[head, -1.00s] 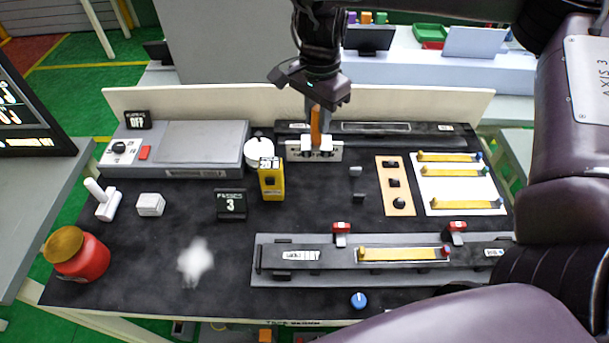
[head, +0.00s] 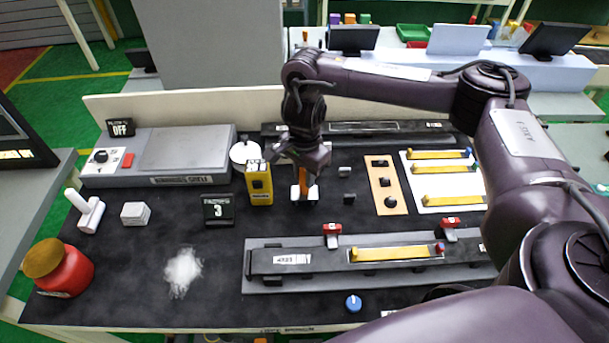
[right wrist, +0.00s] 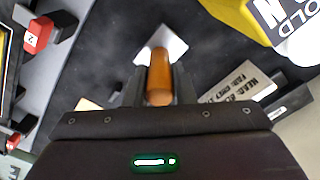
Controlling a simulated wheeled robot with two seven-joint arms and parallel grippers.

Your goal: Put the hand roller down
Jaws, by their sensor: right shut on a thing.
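The hand roller's orange-brown handle (head: 304,178) is upright between the fingers of my right gripper (head: 306,176) in the head view. A pale square part (head: 297,192) shows at its lower end, low over or on the dark mat; I cannot tell whether it touches. In the right wrist view the handle (right wrist: 159,80) sits between the two dark fingers of the right gripper (right wrist: 158,88), with the pale part (right wrist: 167,44) beyond it. The roller's working end is not clear to see. My left gripper is not in view.
A yellow block (head: 259,184) stands close left of the gripper, and small grey blocks (head: 346,172) lie to its right. The grey fixture (head: 330,284) with red clamps lies in front. An orange plate (head: 388,205) is further right. The mat between gripper and fixture is clear.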

